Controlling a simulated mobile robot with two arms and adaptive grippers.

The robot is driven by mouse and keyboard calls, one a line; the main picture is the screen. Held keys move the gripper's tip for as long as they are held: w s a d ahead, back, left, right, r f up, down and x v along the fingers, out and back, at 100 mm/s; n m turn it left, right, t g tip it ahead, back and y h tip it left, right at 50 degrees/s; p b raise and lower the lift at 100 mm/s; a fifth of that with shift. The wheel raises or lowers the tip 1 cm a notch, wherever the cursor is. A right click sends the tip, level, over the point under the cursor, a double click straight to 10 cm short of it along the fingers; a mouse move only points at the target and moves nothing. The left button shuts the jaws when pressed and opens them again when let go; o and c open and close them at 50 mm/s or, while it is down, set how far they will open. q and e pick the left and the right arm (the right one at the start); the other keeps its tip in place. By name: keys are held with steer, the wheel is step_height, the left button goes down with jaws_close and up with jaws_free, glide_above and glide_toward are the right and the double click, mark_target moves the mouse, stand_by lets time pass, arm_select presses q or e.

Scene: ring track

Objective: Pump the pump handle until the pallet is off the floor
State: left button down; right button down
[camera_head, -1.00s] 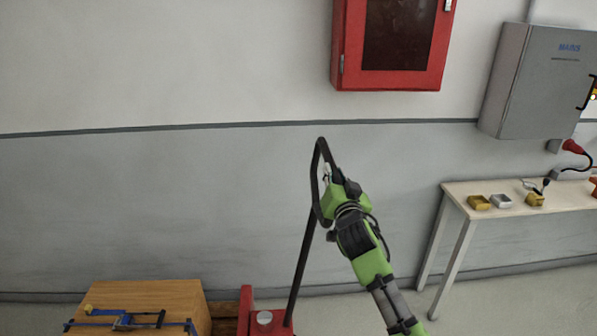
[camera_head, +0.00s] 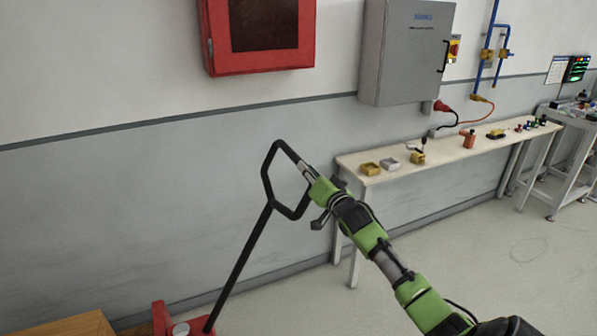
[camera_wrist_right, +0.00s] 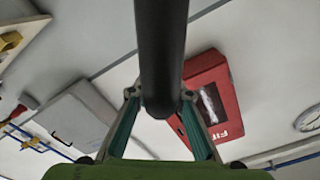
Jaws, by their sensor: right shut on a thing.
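The black pump handle (camera_head: 244,258) rises from the red pump unit (camera_head: 188,325) at the lower left in the head view and leans to the right. It ends in a black loop grip. My right gripper (camera_head: 306,172) is shut on the right side of that loop. In the right wrist view the dark handle bar (camera_wrist_right: 160,45) runs between the fingers of my right gripper (camera_wrist_right: 160,98). A wooden box (camera_head: 65,326) shows beside the pump at the lower left edge. The pallet is out of the head view now. My left gripper is not in view.
A red wall cabinet (camera_head: 262,72) hangs above the handle, with a grey mains box (camera_head: 405,60) to its right. A narrow bench (camera_head: 440,157) with small parts stands along the wall. The floor (camera_head: 430,260) in front of it is clear.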

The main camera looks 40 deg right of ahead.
steer(key=shift+s+d+f, duration=0.1)
steer(key=shift+d+f, duration=0.1)
steer(key=shift+f, duration=0.2)
steer(key=c, duration=1.8)
jaws_free()
steer(key=shift+c, duration=0.2)
steer(key=shift+a, duration=0.1)
steer(key=shift+r, duration=0.1)
steer(key=shift+s, duration=0.1)
